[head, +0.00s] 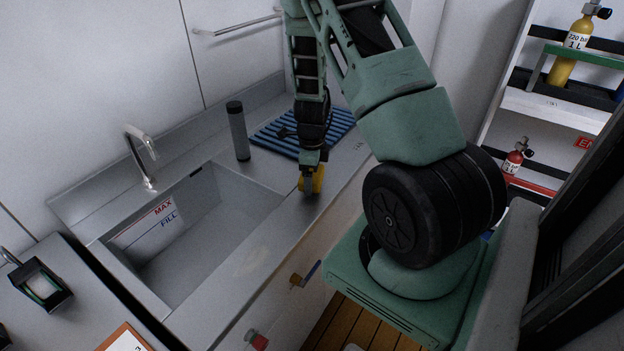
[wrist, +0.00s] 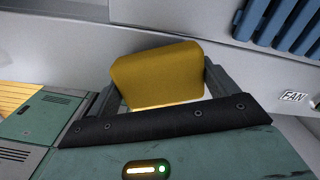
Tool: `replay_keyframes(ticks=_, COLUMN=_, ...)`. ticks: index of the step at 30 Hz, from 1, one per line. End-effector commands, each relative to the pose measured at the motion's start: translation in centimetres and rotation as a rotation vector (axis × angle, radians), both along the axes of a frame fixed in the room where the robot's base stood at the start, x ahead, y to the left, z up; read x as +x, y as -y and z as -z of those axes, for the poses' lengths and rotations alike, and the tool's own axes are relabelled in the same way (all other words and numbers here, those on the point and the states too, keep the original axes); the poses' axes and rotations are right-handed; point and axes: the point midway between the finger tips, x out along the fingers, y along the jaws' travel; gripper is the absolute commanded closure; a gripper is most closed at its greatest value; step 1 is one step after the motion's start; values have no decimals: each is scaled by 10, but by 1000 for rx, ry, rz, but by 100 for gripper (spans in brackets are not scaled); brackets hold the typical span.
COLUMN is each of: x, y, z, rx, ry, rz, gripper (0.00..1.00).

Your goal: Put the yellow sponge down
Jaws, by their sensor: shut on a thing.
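The yellow sponge (wrist: 158,74) is held between the two fingers of my gripper (wrist: 162,92) in the wrist view. In the head view the sponge (head: 318,180) shows at the tip of my gripper (head: 311,182), over the metal counter to the right of the sink basin. My gripper is shut on it and points down. Whether the sponge touches the counter or is a little above it, I cannot tell. Part of it is hidden by the near finger in the head view.
The sink basin (head: 205,225) with a tap (head: 143,160) lies to the left. A dark cylinder (head: 238,131) stands behind it. A blue ribbed mat (head: 268,132) lies on the counter behind my gripper. The counter strip (head: 262,240) in front is bare.

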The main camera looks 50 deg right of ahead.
Motion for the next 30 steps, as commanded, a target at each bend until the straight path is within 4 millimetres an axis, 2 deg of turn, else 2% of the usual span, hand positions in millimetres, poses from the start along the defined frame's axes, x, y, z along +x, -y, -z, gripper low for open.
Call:
replay_keyframes(ticks=4, x=-1, y=0, z=17, rx=1, ry=-2, rz=1, gripper=39)
replay_keyframes(ticks=16, x=0, y=0, z=24, rx=0, ry=0, rz=0, gripper=39)
replay_keyframes(ticks=17, x=0, y=0, z=24, rx=0, ry=0, rz=0, gripper=12)
replay_keyframes(ticks=18, x=0, y=0, z=23, rx=0, ry=0, rz=0, gripper=1)
replay_keyframes(ticks=26, x=0, y=0, z=23, rx=1, ry=0, rz=0, gripper=0)
replay_keyframes(ticks=30, x=0, y=0, z=16, rx=-1, ry=0, rz=-1, gripper=0)
